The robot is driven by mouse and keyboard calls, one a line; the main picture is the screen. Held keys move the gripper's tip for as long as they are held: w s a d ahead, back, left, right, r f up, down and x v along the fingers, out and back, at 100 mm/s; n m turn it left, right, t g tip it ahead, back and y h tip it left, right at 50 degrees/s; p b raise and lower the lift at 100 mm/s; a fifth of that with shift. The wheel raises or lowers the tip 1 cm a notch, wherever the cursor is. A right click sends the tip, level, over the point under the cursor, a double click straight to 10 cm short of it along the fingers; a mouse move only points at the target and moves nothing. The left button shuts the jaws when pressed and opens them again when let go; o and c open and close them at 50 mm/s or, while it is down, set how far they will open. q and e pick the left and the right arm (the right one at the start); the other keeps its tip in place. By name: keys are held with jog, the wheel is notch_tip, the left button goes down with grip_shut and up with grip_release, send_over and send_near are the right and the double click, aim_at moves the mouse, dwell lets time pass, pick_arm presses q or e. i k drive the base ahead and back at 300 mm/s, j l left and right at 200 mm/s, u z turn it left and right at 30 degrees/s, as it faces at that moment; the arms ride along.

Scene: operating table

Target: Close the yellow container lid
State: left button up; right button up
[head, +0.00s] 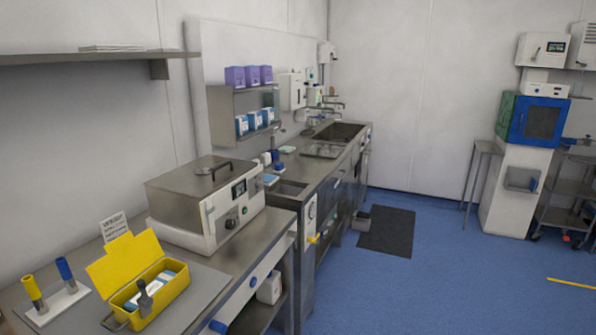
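The yellow container (163,301) sits on the steel counter at the lower left. Its yellow lid (126,259) is open and tilted up along the container's left and back side. Inside lie white and blue packs (150,287). A grey loop (115,322) shows at the container's near end. Neither of my grippers is in view.
A white holder (57,306) with a yellow-handled and a blue-handled tool stands left of the container. A white printed card (114,227) stands behind the lid. A steel-lidded bath (206,202) is on the counter behind. The blue floor (400,285) to the right is mostly clear.

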aim_at(128, 256)
jog(key=i+l+u, duration=0.1)
jog(key=i+l, duration=0.3)
jog(key=l, duration=0.2)
jog(key=u, duration=1.55)
